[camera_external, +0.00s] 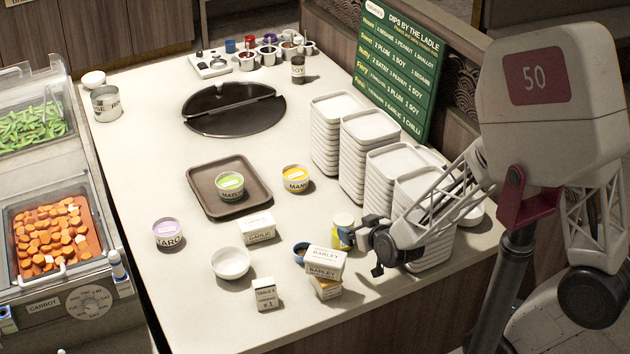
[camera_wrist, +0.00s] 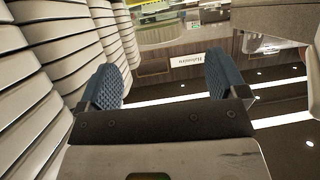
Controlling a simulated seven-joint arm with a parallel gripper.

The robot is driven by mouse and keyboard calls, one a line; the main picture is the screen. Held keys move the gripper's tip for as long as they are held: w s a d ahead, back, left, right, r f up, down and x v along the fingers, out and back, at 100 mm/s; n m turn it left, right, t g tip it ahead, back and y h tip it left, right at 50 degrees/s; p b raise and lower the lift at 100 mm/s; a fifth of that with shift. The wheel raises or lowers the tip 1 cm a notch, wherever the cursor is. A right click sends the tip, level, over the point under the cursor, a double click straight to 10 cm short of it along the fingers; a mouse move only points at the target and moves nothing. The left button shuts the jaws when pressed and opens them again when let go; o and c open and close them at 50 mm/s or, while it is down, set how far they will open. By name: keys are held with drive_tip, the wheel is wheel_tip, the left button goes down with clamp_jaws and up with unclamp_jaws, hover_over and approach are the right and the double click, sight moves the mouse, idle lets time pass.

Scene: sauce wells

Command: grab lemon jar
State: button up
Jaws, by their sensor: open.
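A small jar with a pale lid and a yellow and blue side (camera_external: 343,230) stands on the counter in the external view. It may be the lemon jar, but I cannot read its label. My gripper (camera_external: 366,246) is just to the right of this jar and partly overlaps it in that view. I cannot tell whether they touch. In the wrist view my gripper (camera_wrist: 163,88) shows two blue ridged finger pads spread wide apart with nothing between them. The jar does not show in the wrist view.
Stacks of white trays (camera_external: 367,140) stand close behind my gripper and fill the left of the wrist view (camera_wrist: 60,60). Barley boxes (camera_external: 324,262), a garlic box (camera_external: 258,227) and a white bowl (camera_external: 230,263) stand nearby. A brown tray (camera_external: 200,179) holds a green-topped tub.

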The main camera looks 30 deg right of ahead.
sight(346, 221)
drive_tip(key=shift+w+f, duration=0.1)
idle(0.3)
drive_tip(key=shift+x, duration=1.15)
drive_tip(key=shift+w, duration=0.1)
drive_tip(key=shift+x, duration=2.5)
drive_tip(key=c, duration=1.4)
drive_tip(key=shift+c, duration=0.4)
